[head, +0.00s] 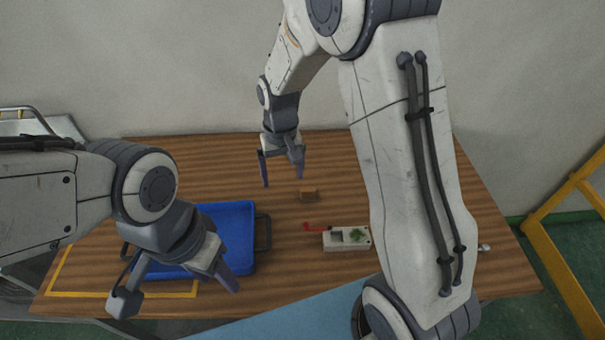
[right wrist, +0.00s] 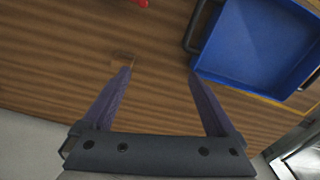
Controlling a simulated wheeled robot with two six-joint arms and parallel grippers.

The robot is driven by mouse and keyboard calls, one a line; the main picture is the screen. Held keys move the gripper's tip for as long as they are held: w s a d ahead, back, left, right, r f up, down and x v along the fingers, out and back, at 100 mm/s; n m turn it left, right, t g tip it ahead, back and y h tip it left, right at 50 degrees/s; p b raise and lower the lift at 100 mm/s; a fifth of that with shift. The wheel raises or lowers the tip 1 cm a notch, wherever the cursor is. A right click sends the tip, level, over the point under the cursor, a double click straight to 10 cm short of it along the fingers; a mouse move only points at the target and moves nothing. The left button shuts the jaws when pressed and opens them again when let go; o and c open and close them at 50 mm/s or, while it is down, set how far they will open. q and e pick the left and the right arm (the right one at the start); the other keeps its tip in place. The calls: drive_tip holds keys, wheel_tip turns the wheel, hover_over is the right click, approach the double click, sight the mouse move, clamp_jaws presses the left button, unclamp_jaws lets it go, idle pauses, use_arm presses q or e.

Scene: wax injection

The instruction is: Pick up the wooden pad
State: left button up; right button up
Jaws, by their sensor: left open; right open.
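The wooden pad (head: 309,194) is a small brown block lying on the striped wooden table (head: 210,165), behind the white box. My right gripper (head: 283,181) is above the table, a little left of the pad and apart from it. It is open with nothing between its fingers. In the right wrist view the pad (right wrist: 123,57) is faint against the wood, close to the tip of the left finger of the gripper (right wrist: 160,73). My left gripper (head: 228,280) is open and empty in front of the blue tray (head: 228,205), partly hiding it.
A white box (head: 346,247) with a red part (head: 315,227) stands right of the tray. My right arm hides the table's right side. Yellow rails (head: 560,250) stand at the right. The table behind the tray is clear. The tray (right wrist: 255,45) also shows in the right wrist view.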

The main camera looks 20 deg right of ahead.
drive_tip(key=w+d+f+m+p, duration=0.2)
drive_tip(key=w+d+f, duration=0.25)
drive_tip(key=d, duration=0.25)
hover_over(308, 188)
wheel_tip(308, 188, down, 4)
drive_tip(key=shift+w+a+r+m+p, duration=0.15)
drive_tip(key=shift+m+p, duration=0.15)
drive_tip(key=shift+p, duration=0.15)
drive_tip(key=shift+f, duration=0.75)
drive_tip(key=f+p, duration=0.1)
drive_tip(key=f, duration=0.1)
drive_tip(key=f+p, duration=0.1)
drive_tip(key=f, duration=0.1)
drive_tip(key=shift+d+f+p, duration=0.2)
drive_tip(key=shift+f+p, duration=0.05)
drive_tip(key=shift+p, duration=0.15)
drive_tip(key=shift+w+f, duration=0.1)
drive_tip(key=shift+f, duration=0.25)
use_arm(q)
wheel_tip(308, 188, up, 7)
use_arm(e)
drive_tip(key=shift+c, duration=0.3)
drive_tip(key=c, duration=1.4)
drive_tip(key=shift+o, duration=0.2)
